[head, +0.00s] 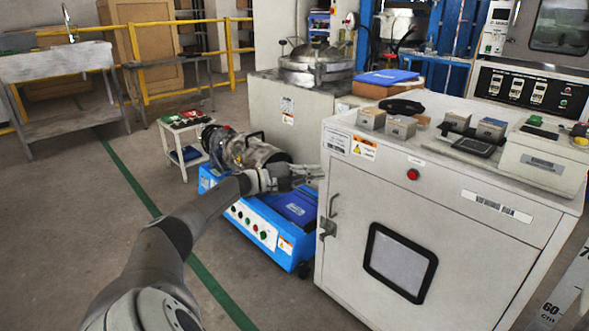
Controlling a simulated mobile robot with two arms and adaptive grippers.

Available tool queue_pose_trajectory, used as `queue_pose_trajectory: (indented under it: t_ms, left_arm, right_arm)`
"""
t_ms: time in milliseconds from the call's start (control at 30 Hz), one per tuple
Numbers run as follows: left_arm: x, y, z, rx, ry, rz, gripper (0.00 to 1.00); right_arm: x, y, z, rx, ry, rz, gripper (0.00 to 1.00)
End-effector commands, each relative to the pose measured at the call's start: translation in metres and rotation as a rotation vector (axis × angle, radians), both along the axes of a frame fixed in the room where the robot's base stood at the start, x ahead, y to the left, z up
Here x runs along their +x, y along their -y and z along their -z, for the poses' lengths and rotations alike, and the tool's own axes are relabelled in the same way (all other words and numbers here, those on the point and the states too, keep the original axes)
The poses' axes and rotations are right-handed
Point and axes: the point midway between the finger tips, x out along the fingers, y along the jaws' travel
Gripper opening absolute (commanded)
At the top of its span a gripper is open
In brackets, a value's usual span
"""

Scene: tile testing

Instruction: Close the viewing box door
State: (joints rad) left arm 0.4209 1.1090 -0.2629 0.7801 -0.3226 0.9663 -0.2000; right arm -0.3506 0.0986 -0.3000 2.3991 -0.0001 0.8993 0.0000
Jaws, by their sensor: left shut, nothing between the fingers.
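The viewing box (345,112) is a large white cabinet at the right of the head view. Its door (350,243) is a pale front panel with a dark-framed window (400,262) and a metal handle (328,222) at its left edge. The door looks flush with the cabinet front; I cannot tell if a small gap is left. My left gripper (312,175) is shut and empty, just left of the cabinet's upper left edge, above the handle and apart from it in the picture. My right gripper is out of view.
A blue wheeled machine (262,222) with a motor stands left of the cabinet, below my left gripper. Several metal blocks and devices (401,128) sit on the cabinet top. A small white stand (188,160) is farther left. The floor (255,290) in front is clear.

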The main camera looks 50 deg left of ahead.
Motion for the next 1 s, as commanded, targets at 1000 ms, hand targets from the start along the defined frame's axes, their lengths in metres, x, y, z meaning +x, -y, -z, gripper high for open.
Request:
queue_pose_trajectory:
  t_ms: [1000]
  left_arm:
    - [-0.022,-0.060,0.002,-0.001,-0.004,0.002,0.00]
  right_arm:
    - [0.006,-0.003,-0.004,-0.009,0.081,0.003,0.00]
